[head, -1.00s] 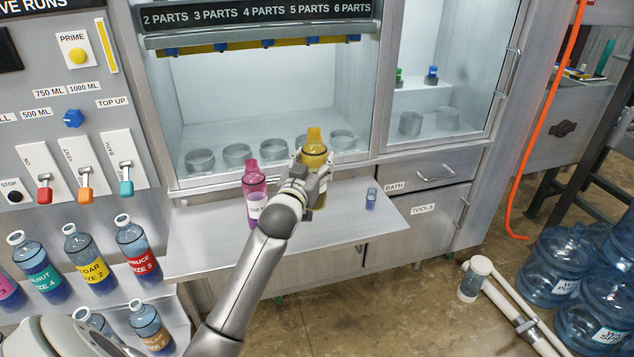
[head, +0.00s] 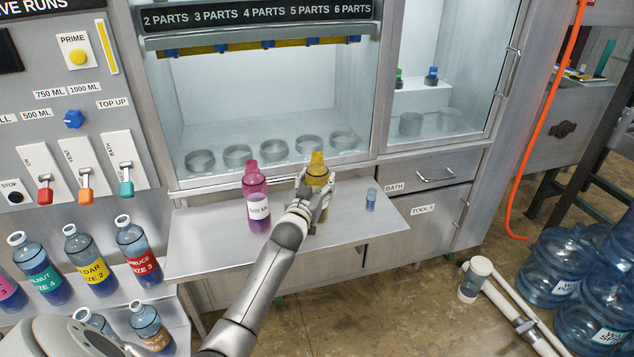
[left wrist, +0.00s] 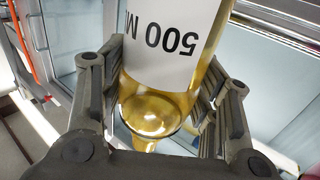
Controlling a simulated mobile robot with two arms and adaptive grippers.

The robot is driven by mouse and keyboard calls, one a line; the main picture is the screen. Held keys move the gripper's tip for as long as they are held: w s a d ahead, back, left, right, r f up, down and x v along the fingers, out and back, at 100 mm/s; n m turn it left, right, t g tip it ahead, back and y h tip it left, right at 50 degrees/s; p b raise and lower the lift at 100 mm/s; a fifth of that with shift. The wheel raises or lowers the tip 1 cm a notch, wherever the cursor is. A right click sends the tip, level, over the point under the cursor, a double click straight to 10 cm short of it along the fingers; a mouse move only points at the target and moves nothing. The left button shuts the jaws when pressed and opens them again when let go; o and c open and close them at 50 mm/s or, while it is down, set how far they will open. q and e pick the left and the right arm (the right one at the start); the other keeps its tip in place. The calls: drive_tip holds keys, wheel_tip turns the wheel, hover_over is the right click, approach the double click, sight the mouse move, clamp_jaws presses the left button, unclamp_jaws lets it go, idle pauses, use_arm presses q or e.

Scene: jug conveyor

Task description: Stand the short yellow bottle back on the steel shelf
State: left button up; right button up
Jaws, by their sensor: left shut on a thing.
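The short yellow bottle (head: 317,172) is upright over the right half of the steel shelf (head: 210,245), just right of a pink bottle (head: 257,205). My left gripper (head: 316,197) is shut around it from the front. In the left wrist view the yellow bottle (left wrist: 160,95) sits between both fingers, with its "500 ML" label upside down in the picture. The gripper hides much of its lower part in the head view, so I cannot tell whether its base touches the shelf. My right gripper is not in view.
A small blue cup (head: 371,199) stands on the shelf to the right. Behind is a filling bay with several clear round holders (head: 238,155). Labelled blue bottles (head: 137,250) stand at the left. The shelf's left part is bare.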

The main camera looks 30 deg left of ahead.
use_arm(q)
drive_tip(key=shift+r, duration=0.1)
drive_tip(key=o, duration=1.2)
drive_tip(key=shift+f, duration=0.2)
drive_tip(key=shift+o, duration=0.2)
